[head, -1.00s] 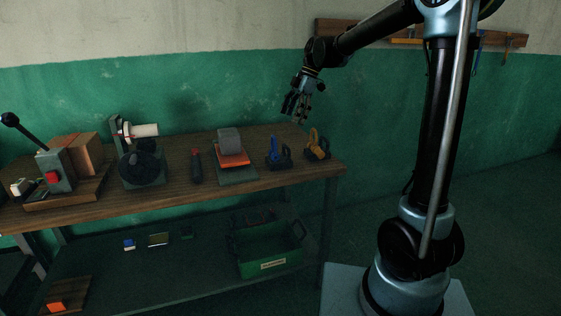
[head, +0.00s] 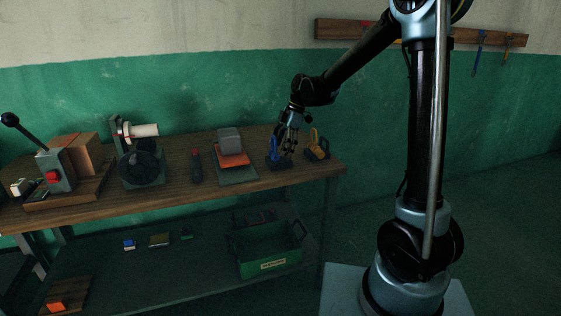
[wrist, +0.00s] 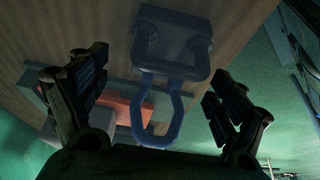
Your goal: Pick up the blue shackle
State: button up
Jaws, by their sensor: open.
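The blue shackle (head: 273,149) stands upright in a dark base (head: 279,164) near the right end of the wooden bench. In the wrist view the blue shackle (wrist: 158,112) shows as a blue loop between my fingers, with its dark base (wrist: 172,42) beyond it. My gripper (head: 290,149) is at the shackle, just right of it in the head view, and partly overlaps the base. In the wrist view my gripper (wrist: 155,92) is open, with one finger on each side of the loop and visible gaps to both.
A yellow shackle (head: 315,143) in a dark base stands close on the right. An orange block topped by a grey block (head: 229,140) is on the left, with a red-tipped tool (head: 196,165) farther left. A green crate (head: 268,262) is on the lower shelf.

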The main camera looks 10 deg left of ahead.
aim_at(277, 155)
jog(key=shift+x, duration=1.8)
jog(key=shift+s+d, duration=0.1)
jog(key=shift+c, duration=0.6)
jog(key=c, duration=1.3)
jog(key=shift+c, duration=0.5)
jog(key=shift+r, duration=0.1)
